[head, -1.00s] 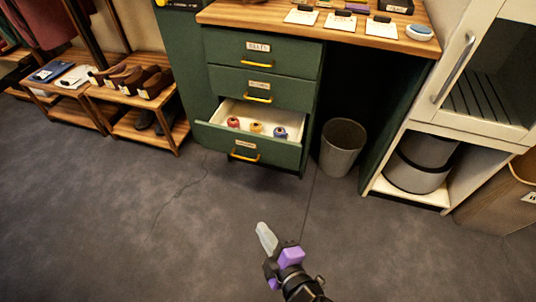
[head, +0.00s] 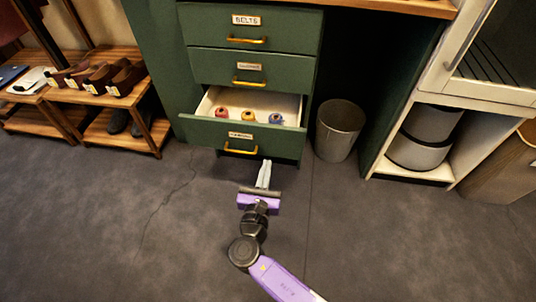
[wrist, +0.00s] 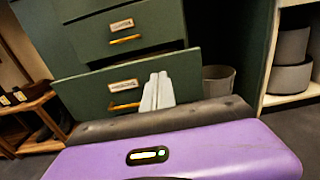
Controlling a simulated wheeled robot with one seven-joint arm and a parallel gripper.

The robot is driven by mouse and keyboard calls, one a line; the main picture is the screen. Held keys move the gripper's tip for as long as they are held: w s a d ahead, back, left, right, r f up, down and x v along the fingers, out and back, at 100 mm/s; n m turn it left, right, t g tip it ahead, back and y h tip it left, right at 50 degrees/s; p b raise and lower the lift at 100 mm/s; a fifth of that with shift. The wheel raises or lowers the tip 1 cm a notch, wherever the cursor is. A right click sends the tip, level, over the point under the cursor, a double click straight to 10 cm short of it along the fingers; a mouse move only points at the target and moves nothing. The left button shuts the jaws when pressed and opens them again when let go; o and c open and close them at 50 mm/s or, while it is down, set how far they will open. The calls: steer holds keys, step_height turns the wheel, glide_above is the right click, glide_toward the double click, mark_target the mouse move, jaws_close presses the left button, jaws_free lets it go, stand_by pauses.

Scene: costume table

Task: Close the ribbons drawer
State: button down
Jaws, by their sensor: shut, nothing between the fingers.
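The bottom drawer (head: 205,131) of the green cabinet is pulled open, with a yellow handle (head: 240,150) and a small label on its front. The label is too blurred to read. Several ribbon spools, red, yellow and blue (head: 277,118), lie inside it. My gripper (head: 264,172) is shut and empty, just in front of and below the right part of the drawer front. In the wrist view the closed fingers (wrist: 157,92) overlap the drawer front (wrist: 85,92) right of its handle. I cannot tell whether they touch it.
Two shut drawers sit above, the top one labelled BELTS (head: 247,40). A grey bin (head: 339,130) stands right of the cabinet. Wooden shoe racks (head: 125,135) stand at left, a white cabinet (head: 470,85) at right. The floor in front is clear.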

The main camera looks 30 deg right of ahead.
mark_target(275, 129)
steer(key=b+x, duration=0.4)
steer(key=x, duration=0.9)
